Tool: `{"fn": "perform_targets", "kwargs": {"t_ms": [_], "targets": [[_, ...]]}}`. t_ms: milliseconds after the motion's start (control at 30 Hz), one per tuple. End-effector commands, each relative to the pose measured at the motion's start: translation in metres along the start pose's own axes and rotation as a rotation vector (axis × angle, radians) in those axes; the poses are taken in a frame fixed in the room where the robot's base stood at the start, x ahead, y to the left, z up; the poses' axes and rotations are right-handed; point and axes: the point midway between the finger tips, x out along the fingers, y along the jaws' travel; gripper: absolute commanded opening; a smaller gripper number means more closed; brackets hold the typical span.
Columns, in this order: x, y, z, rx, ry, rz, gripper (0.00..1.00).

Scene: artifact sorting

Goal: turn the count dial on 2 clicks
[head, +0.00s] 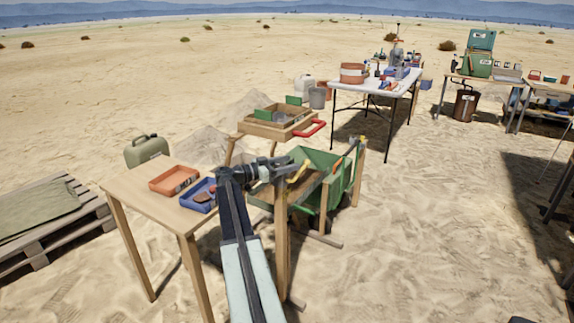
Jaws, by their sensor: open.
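I cannot make out the count dial in the head view; it may be hidden or too small to tell. My gripper (284,168) is open, at the end of my arm near the middle of the picture. It appears in front of a wooden stand and a green cart (316,157). A small yellow piece shows by the gripper's tip; I cannot tell what it is or whether they touch.
A wooden table (135,190) at left holds an orange tray (174,180) and a blue tray (185,196) with brown pieces. Behind stands a wooden sieve frame (262,128) with a red handle (309,129). A white table (350,88) stands farther back.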

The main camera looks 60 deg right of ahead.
Motion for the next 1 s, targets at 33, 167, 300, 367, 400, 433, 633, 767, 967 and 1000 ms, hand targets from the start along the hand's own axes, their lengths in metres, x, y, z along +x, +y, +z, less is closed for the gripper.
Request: {"fn": "perform_targets", "kwargs": {"t_ms": [33, 167, 300, 367, 400, 433, 633, 767, 967, 1000], "targets": [[0.000, 0.000, -0.002, 0.000, 0.000, 0.000, 0.59], [0.000, 0.000, -0.020, 0.000, 0.000, 0.000, 0.59], [-0.002, 0.005, -0.047, 0.000, 0.000, 0.000, 0.59], [-0.011, 0.028, -0.039, 0.000, 0.000, -0.001, 0.59], [-0.016, 0.039, -0.040, 0.000, 0.000, -0.001, 0.59], [-0.019, 0.047, -0.041, 0.000, 0.000, -0.001, 0.59], [-0.043, 0.099, -0.046, 0.000, 0.000, -0.001, 0.59], [-0.054, 0.125, -0.048, 0.000, 0.000, -0.002, 0.59], [-0.064, 0.145, -0.050, 0.000, 0.000, -0.001, 0.59], [-0.065, 0.146, -0.050, 0.000, 0.000, -0.001, 0.59]]}}
